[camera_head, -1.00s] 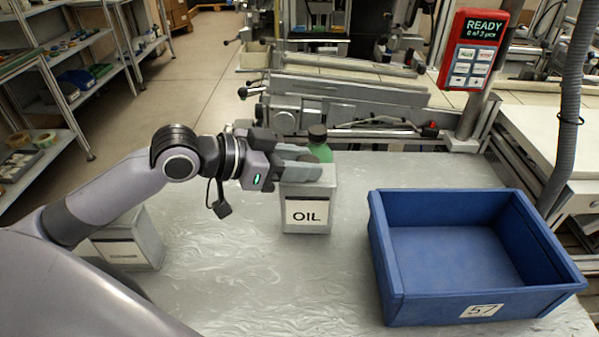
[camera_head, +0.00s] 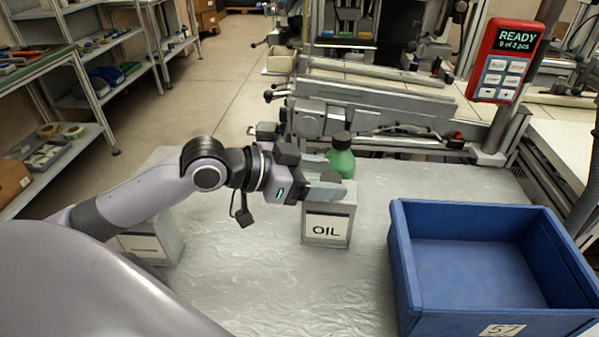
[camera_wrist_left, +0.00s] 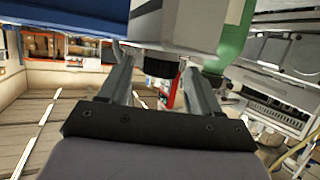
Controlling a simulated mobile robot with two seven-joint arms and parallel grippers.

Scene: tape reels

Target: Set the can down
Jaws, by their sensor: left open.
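A grey metal can labelled OIL (camera_head: 329,214) stands upright on the metal table (camera_head: 250,280), left of the blue crate. My left gripper (camera_head: 328,174) is open at the top of this can, with its fingers apart. In the left wrist view, the can (camera_wrist_left: 172,22) appears upside down, and its black cap (camera_wrist_left: 160,66) shows between the two open fingers (camera_wrist_left: 160,85). I cannot tell whether a finger touches the cap. My right gripper is not in view.
A green bottle (camera_head: 342,160) stands just behind the can. The blue crate (camera_head: 400,270), labelled 57, is empty at the right. Another grey can (camera_head: 150,243) stands at the left, partly behind my left arm. The table in front of the OIL can is clear.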

